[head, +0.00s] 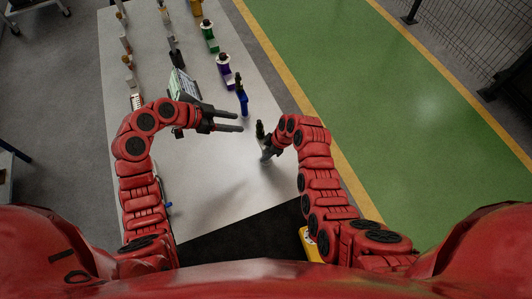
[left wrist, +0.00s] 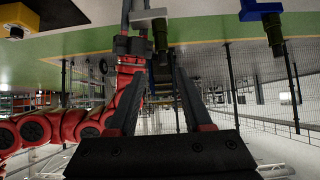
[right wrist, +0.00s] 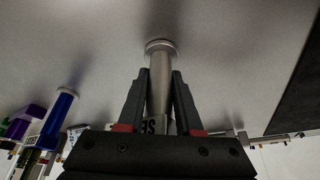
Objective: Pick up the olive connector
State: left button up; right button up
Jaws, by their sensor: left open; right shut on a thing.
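A dark olive connector (head: 260,130) stands upright near the right side of the white table, at the top of a grey cylinder (right wrist: 160,85) with a round flanged foot. My right gripper (head: 267,152) is shut on the grey cylinder, below the olive part. In the left wrist view the olive connector (left wrist: 162,45) shows beside the right gripper. I cannot tell whether the foot touches the table. My left gripper (head: 240,121) is open and empty, just left of the olive connector.
A blue cylinder (head: 242,101) with a dark top stands close behind. A purple piece (head: 225,70), a green piece (head: 210,39) and other parts stand in rows further back on the table (head: 215,195). The table's front is mostly clear.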

pick_arm(q)
jog(key=o, duration=0.3)
jog(key=shift+f, duration=0.1)
jog(key=shift+o, duration=0.3)
jog(key=shift+d+f+m, duration=0.2)
jog(key=shift+f+m, duration=0.1)
notch_tip(320, 180, up, 2)
jog(key=m+g+y, duration=0.3)
jog(key=m+y, duration=0.6)
jog(key=m, duration=0.5)
send_over(260, 122)
jog(key=a, duration=0.1)
jog(key=shift+w+r, duration=0.1)
jog(key=shift+w, duration=0.2)
jog(key=shift+s+d+r+m+g, duration=0.3)
jog(key=shift+s+r+m, duration=0.05)
jog(key=shift+r+m, duration=0.05)
notch_tip(260, 122, down, 4)
jog(key=shift+r, duration=0.25)
jog(key=shift+d+f, duration=0.15)
jog(key=shift+f, duration=1.65)
jog(key=shift+w+f, duration=0.2)
jog(key=shift+f, duration=2.15)
